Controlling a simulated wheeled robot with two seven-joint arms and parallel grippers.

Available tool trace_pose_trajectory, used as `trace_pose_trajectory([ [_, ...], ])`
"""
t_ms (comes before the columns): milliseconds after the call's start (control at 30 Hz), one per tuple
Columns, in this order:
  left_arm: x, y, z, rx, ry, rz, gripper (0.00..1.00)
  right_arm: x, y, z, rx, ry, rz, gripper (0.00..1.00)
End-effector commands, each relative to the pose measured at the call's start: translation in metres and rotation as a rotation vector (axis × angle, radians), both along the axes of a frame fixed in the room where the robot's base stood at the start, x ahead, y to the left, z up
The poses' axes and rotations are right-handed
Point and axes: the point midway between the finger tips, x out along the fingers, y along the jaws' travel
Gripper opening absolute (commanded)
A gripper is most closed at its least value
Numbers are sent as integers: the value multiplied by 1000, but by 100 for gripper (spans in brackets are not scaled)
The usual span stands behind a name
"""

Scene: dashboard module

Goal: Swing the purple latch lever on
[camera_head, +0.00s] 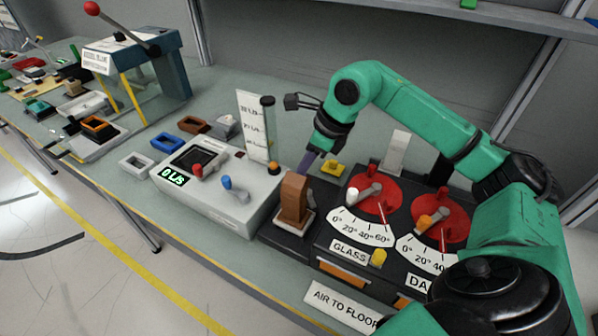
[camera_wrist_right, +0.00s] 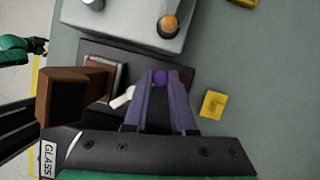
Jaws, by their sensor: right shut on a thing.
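My right gripper (camera_head: 306,168) reaches down from the upper right, behind a brown upright block. In the right wrist view its two purple-grey fingers (camera_wrist_right: 160,84) are closed around the purple latch lever, whose round purple knob (camera_wrist_right: 160,76) shows between the tips. The lever's shaft and base are mostly hidden by the fingers. In the head view the knob cannot be made out. A green and black part of my left arm (camera_wrist_right: 18,50) shows at the left edge of the right wrist view; its fingers are too small to read.
The brown block (camera_head: 293,198) stands close beside the gripper. A grey box with knobs (camera_head: 240,205) is to the left. Red dials (camera_head: 374,192) are to the right. A yellow piece (camera_head: 333,168) lies near the fingers; it also shows in the wrist view (camera_wrist_right: 214,103).

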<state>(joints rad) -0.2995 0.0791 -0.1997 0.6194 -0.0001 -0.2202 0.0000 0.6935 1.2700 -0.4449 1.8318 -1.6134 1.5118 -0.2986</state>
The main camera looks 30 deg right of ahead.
Motion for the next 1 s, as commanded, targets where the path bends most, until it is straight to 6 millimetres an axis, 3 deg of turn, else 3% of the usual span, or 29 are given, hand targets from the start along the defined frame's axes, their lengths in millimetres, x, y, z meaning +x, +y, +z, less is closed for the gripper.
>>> trace_pose_trajectory([
  [600, 0, 0, -18, 0, 0, 0, 100, -13, -19, 1, -2, -4, -568, 0],
  [1000, 0, 0, -19, 0, 0, -1, 100, -21, -23, 1, 0, -2, -786, 0],
])
